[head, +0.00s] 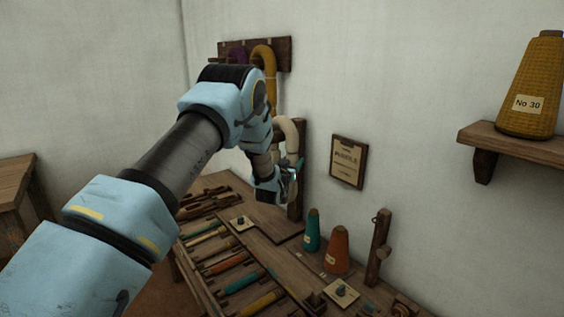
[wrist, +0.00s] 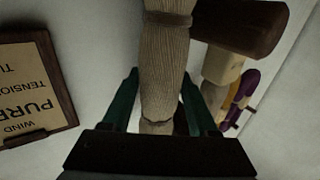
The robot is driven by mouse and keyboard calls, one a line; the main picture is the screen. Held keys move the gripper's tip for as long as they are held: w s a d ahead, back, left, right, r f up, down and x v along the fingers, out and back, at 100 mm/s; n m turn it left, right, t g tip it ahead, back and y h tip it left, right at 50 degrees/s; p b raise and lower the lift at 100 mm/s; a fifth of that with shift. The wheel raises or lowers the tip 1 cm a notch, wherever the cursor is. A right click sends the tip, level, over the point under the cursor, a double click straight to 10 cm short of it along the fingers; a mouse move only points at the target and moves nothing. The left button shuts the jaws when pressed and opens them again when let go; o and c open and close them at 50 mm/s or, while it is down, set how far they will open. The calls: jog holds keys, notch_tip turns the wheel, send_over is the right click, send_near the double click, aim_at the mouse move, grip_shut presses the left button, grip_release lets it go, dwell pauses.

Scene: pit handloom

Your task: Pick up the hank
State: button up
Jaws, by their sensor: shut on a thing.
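A cream hank (head: 285,125) shows in the head view as a looped band beside and partly behind my wrist. In the wrist view the hank (wrist: 163,70) runs upright between my two dark green fingers, with darker ties around it. My gripper (head: 288,182) is shut on the hank; it also shows in the wrist view (wrist: 160,98). The hank's top loop sits lower than the wall peg rack (head: 283,52) in the head view. My arm hides part of the hank, and I cannot tell whether it touches the post behind it.
A mustard hank (head: 264,58) and a purple hank (head: 237,55) hang on the rack. An upright post (head: 298,150) stands close behind my gripper. The bench below holds several spindles, a teal cone (head: 312,232) and an orange cone (head: 336,252). A framed sign (head: 347,162) hangs right.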

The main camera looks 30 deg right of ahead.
grip_shut()
jog(key=shift+r, duration=0.1)
